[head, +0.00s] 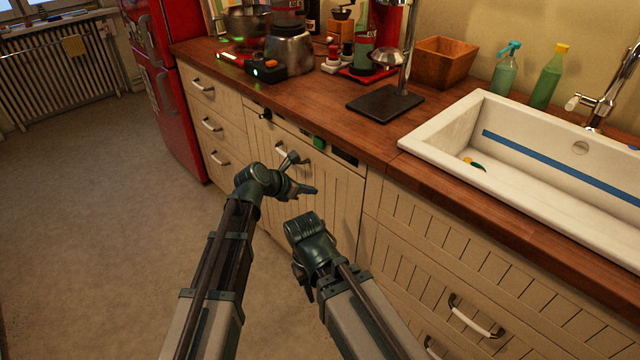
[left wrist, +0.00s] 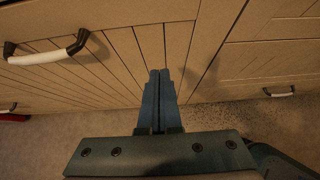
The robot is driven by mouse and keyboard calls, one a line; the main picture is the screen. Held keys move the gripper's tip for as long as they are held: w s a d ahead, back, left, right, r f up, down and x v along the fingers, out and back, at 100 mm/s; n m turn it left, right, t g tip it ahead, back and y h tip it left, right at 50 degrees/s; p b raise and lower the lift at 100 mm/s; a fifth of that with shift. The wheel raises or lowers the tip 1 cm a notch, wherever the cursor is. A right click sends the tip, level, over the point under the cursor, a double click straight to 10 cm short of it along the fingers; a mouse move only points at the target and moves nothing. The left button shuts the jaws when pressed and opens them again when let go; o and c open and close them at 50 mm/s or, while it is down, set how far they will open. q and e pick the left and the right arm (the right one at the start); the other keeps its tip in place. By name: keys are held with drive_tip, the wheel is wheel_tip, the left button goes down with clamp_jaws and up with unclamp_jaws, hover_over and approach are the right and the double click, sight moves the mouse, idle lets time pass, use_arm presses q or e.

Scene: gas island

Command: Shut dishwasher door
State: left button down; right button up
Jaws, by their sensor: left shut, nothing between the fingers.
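The dishwasher door (head: 335,205) is a cream grooved panel under the wooden counter. It stands upright and looks flush or nearly flush with the cabinet fronts; I cannot tell if a small gap is left. Dark parts of a control strip (head: 344,157) show along its top. My left gripper (head: 314,190) is in front of the door, below its handle. In the left wrist view its two fingers (left wrist: 158,92) are together and empty, pointing at the panel (left wrist: 110,70); contact cannot be told. My right gripper (head: 303,284) hangs lower in front of the door, its fingers mostly hidden.
Drawers (head: 215,125) stand left of the door, beside a red fridge (head: 165,90). Wide drawers (head: 480,270) and a white sink (head: 455,130) are at the right. The counter (head: 330,105) holds several appliances. The floor (head: 90,200) at the left is clear.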

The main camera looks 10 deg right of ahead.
use_arm(q)
drive_tip(key=p+v, duration=0.3)
drive_tip(key=v, duration=0.3)
drive_tip(key=shift+r, duration=0.3)
drive_tip(key=s+a+f+m+g+y, duration=0.3)
drive_tip(key=s+a+f+m+y, duration=0.1)
drive_tip(key=s+a+m, duration=0.7)
drive_tip(key=s+a+f+m+g+y, duration=0.2)
drive_tip(key=s+a+f+m+y, duration=0.2)
drive_tip(key=s+a+m, duration=0.7)
drive_tip(key=s+d+m+g+y, duration=0.1)
drive_tip(key=s+d+m, duration=0.1)
drive_tip(key=d+m, duration=0.75)
wheel_tip(320, 180, up, 16)
drive_tip(key=d+n+p, duration=0.2)
drive_tip(key=d+p, duration=0.1)
drive_tip(key=p, duration=1.3)
drive_tip(key=shift+s, duration=0.3)
drive_tip(key=shift+f+n, duration=0.1)
drive_tip(key=shift+n, duration=0.15)
